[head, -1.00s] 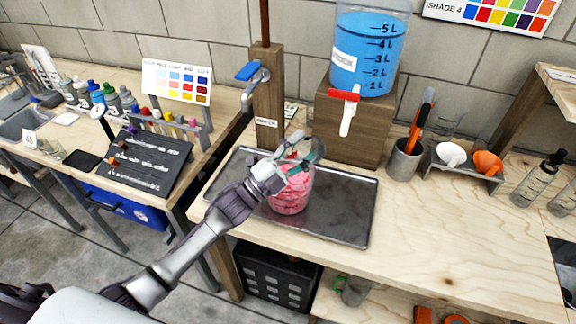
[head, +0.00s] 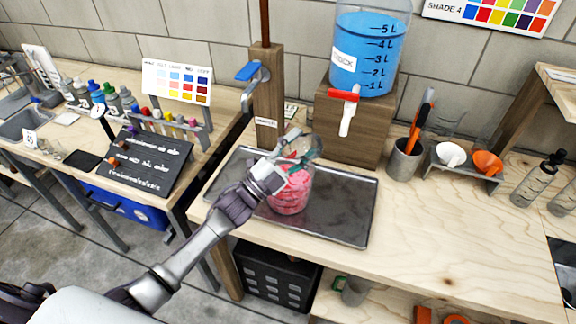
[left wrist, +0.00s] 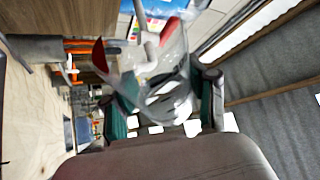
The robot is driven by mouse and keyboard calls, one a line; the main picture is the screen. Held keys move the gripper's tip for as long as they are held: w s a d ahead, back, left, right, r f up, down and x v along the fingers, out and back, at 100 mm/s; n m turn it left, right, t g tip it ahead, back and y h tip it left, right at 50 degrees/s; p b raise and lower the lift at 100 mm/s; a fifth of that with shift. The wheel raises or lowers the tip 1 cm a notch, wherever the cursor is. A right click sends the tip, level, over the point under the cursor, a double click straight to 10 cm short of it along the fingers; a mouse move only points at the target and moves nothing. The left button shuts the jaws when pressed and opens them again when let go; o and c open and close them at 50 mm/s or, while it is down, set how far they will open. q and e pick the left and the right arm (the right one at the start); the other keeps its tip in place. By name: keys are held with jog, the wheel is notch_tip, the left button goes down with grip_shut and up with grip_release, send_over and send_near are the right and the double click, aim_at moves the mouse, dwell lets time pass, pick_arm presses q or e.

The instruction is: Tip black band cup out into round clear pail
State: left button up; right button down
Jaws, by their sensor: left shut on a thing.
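My left gripper (head: 292,163) is shut on a clear cup (head: 311,148), held tilted at the mouth of the round clear pail. The cup's see-through wall also fills the middle of the left wrist view (left wrist: 163,88), between the green finger pads, with red patches near its rim. The round clear pail (head: 290,193) stands upright on a dark metal tray (head: 341,216) and holds pink-red matter. The gripper hides part of the pail's rim. I cannot tell whether anything is left in the cup. My right gripper is not in view.
A blue-filled dispenser (head: 366,50) with a red-handled tap stands on a wooden block (head: 352,128) behind the tray. A wooden post (head: 268,100) with a blue-handled tap rises behind the pail. A grey tool cup (head: 406,160) is to the right. The bench front right is clear.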

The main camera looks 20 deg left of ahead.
pick_arm(q)
jog(key=shift+w+a+r+n+t+y, duration=0.1)
jog(key=shift+a+n+t+y, duration=0.15)
jog(key=shift+n, duration=0.35)
jog(key=shift+w+a+r+n+t+y, duration=0.1)
jog(key=shift+n+t+y, duration=0.25)
jog(key=shift+n, duration=0.25)
dwell(0.8)
